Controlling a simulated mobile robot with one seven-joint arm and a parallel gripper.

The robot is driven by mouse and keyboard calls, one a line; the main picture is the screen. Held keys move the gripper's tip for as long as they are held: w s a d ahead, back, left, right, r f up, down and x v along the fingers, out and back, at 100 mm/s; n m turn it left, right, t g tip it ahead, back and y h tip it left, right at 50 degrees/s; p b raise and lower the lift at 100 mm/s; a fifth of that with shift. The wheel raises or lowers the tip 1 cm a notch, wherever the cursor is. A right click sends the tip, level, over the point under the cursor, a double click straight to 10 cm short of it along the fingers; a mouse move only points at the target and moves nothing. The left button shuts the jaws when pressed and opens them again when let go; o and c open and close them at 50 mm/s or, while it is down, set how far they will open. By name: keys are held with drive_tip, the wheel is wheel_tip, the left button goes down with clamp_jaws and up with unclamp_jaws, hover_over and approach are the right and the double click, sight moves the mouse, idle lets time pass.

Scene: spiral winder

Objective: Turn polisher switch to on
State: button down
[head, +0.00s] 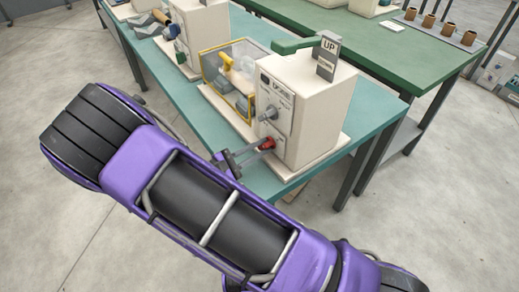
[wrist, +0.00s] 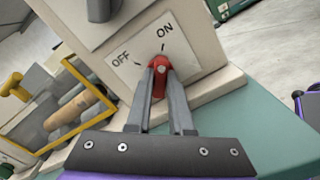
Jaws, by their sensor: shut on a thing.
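The red switch (head: 267,144) sits low on the front of the cream machine (head: 318,110). In the wrist view the red switch (wrist: 157,66) is on a pale plate (wrist: 185,58) with OFF printed at its left and ON at its upper right. My gripper (head: 262,149) reaches the switch from the lower left. In the wrist view my gripper (wrist: 160,78) has one finger on each side of the red handle and is shut on it. The fingers hide part of the handle, so its exact angle is hard to tell.
A grey knob (head: 268,114) sits above the switch. The teal table (head: 375,115) ends near my arm.

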idle(0.4)
drive_tip(key=c, duration=0.8)
unclamp_jaws()
drive_tip(key=shift+a, duration=0.1)
drive_tip(key=v, duration=1.7)
drive_tip(key=shift+s, duration=0.2)
drive_tip(key=shift+r, duration=0.1)
